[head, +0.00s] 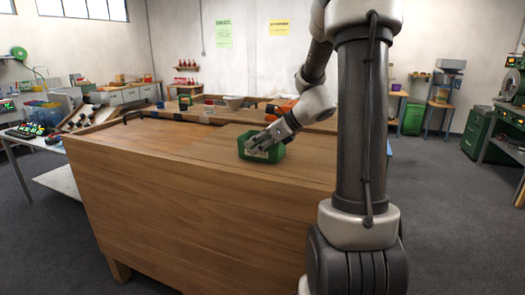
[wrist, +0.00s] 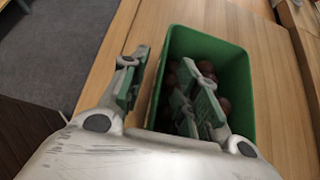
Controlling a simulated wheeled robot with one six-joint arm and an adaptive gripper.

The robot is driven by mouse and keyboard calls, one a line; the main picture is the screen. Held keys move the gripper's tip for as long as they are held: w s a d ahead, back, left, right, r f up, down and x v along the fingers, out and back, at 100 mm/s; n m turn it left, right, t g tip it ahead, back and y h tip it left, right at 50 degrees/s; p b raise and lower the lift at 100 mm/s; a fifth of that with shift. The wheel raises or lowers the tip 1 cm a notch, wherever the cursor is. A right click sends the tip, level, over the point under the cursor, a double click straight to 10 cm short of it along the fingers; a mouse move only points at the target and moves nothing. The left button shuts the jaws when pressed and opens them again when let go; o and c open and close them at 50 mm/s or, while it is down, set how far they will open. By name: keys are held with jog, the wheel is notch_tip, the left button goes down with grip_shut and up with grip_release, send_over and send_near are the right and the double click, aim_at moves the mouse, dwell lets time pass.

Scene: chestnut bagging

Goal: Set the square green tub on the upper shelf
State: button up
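The square green tub (head: 272,154) stands on the wooden worktop near its right front part. In the wrist view the tub (wrist: 238,70) is open at the top and holds several dark brown round chestnuts (wrist: 206,68). My gripper (head: 259,141) reaches down at the tub from the right in the head view. In the wrist view my gripper (wrist: 166,92) is open, with one finger outside the tub's left wall and the other inside over the chestnuts. A gap shows between the outer finger and the wall. I cannot tell which surface is the upper shelf.
The wooden worktop (head: 160,140) is clear left of the tub. Behind it are an orange item (head: 284,107) and a pale bowl (head: 233,101). A table with small colored items (head: 28,130) stands at the left. Shelving (head: 440,103) and a green bin (head: 413,119) stand at the back right.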

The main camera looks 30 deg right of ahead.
jog(key=shift+a, duration=0.1)
grip_shut()
dwell(0.3)
